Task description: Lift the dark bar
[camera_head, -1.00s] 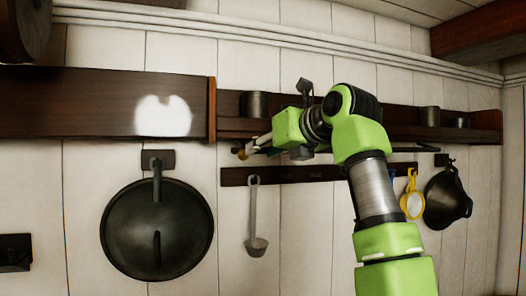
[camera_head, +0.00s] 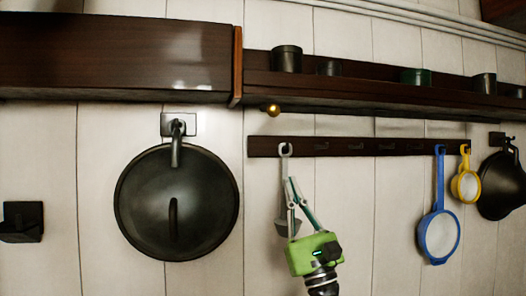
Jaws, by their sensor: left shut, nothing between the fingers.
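A long dark bar with several hooks (camera_head: 400,147) is fixed level on the white plank wall, below the shelf. My left gripper (camera_head: 291,180) is below the bar's left end, with its fingers pointing up and the tips together. Nothing is between the fingers. They overlap a grey ladle (camera_head: 284,151) that hangs from the bar's left end and hide part of its handle. I cannot tell whether they touch it. My right gripper is not in view.
A dark shelf (camera_head: 380,93) with several tins runs above the bar. A small gold knob (camera_head: 272,110) shows under its left end. A large black pan lid (camera_head: 150,210) hangs at left. Blue (camera_head: 439,236) and yellow (camera_head: 465,187) strainers hang at right.

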